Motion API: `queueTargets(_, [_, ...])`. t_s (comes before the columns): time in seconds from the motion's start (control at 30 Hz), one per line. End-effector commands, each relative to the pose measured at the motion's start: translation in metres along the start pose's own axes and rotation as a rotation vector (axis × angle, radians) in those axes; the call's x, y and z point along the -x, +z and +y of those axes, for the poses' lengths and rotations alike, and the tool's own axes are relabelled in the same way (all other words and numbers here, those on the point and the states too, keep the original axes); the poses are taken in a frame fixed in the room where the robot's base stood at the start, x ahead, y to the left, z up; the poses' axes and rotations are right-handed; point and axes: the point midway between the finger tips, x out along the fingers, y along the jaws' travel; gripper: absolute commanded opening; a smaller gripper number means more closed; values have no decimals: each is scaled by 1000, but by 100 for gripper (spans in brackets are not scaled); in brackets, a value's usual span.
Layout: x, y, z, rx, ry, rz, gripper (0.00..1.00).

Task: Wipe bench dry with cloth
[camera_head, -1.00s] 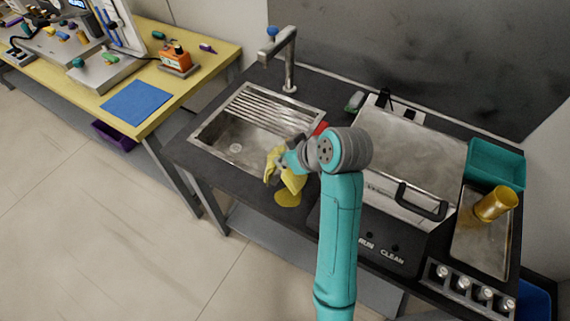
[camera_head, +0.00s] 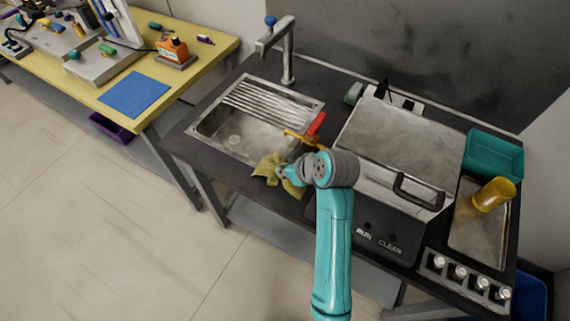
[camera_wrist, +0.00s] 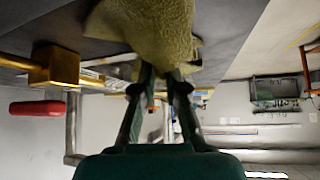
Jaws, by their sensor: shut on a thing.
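The yellow cloth (camera_head: 268,167) is crumpled at the bench's front strip, just in front of the sink. My gripper (camera_head: 283,173) is shut on it. In the wrist view, the olive-yellow cloth (camera_wrist: 150,28) spreads beyond my fingertips (camera_wrist: 160,70), against the dark bench surface (camera_wrist: 60,22). Whether it presses flat on the bench is hard to tell. The dark bench top (camera_head: 186,142) holds the sink and a machine. My gripper and the cloth hide part of the front strip. No wet patch is clearly visible.
The steel sink (camera_head: 205,125) lies just behind the cloth. A brass fitting with a red handle (camera_head: 316,124) stands close behind my gripper. A lidded machine (camera_head: 395,140) stands to the right. A tall tap (camera_head: 287,55) rises behind the sink.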

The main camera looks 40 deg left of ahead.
Motion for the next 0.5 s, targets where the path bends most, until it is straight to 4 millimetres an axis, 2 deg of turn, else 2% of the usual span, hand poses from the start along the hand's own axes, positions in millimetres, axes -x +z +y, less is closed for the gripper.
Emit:
queueTargets(0.17, [0,0,0,0,0,0,0])
queueTargets(0.2, [0,0,0,0,0,0,14])
queueTargets(0.4, [0,0,0,0,0,0,64])
queueTargets(0.47, [0,0,0,0,0,0,79])
queueTargets(0.5, [0,0,0,0,0,0,83])
